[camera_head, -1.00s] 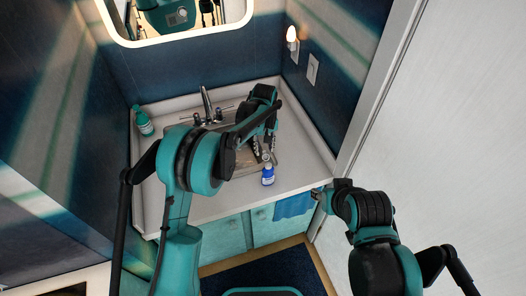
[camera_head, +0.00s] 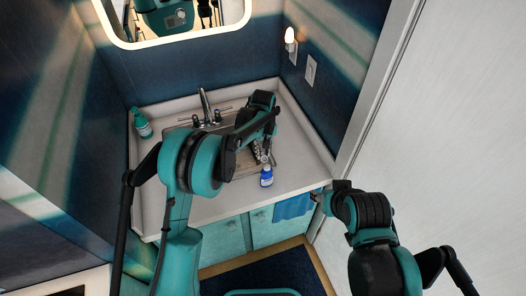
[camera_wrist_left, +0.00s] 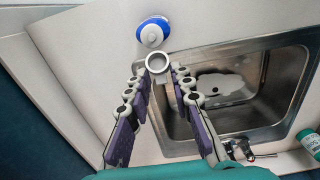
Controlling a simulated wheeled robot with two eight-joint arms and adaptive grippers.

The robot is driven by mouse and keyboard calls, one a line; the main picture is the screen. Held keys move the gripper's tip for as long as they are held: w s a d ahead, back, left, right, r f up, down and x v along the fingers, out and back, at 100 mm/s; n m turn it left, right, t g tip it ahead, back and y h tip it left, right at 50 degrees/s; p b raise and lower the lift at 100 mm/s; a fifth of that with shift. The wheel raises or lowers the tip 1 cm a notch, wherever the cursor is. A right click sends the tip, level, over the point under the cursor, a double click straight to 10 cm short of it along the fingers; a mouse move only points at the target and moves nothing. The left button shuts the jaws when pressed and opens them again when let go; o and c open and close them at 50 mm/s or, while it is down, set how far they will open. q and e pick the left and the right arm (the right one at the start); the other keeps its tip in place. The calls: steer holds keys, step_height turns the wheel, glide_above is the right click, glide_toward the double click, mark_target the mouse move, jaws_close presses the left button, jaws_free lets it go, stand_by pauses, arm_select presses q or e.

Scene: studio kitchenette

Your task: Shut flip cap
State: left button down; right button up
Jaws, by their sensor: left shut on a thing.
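A small blue bottle (camera_head: 266,178) with a white label stands upright on the counter, in front of the sink. The left wrist view shows the bottle (camera_wrist_left: 154,22) from above with its white top. The round, pale flip cap (camera_wrist_left: 158,61) stands out from the bottle's top on the sink side, open. My left gripper (camera_head: 265,158) reaches over the basin to the bottle's top. In the left wrist view its fingertips (camera_wrist_left: 162,70) are shut on the flip cap's edge. My right gripper (camera_head: 323,197) hangs by the counter's front right edge; its jaws are too small to tell.
The metal sink (camera_wrist_left: 285,75) lies behind the bottle, with a faucet (camera_head: 206,105) at its back. A teal bottle (camera_head: 142,123) stands at the counter's back left. A blue towel (camera_head: 293,206) hangs on the cabinet front. The counter (camera_head: 300,165) right of the bottle is clear.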

mark_target(263, 157)
arm_select(q)
steer(key=shift+s+t, duration=0.2)
steer(key=shift+t, duration=0.3)
steer(key=shift+s+d+r+t+y+b, duration=0.2)
steer(key=shift+s+t+y+b, duration=0.35)
steer(key=shift+t+b, duration=0.6)
steer(key=shift+s+d+r+t+y+b, duration=0.15)
steer(key=shift+s+t+y+b, duration=0.2)
steer(key=shift+t+b, duration=0.4)
steer(key=shift+s+d+f+t+y+b, duration=0.1)
steer(key=shift+s+t+y+b, duration=0.15)
steer(key=shift+t+b, duration=0.45)
steer(key=shift+s+t, duration=0.1)
steer(key=shift+t, duration=0.2)
steer(key=c, duration=1.5)
jaws_free()
steer(key=shift+o, duration=0.2)
steer(key=v, duration=1.2)
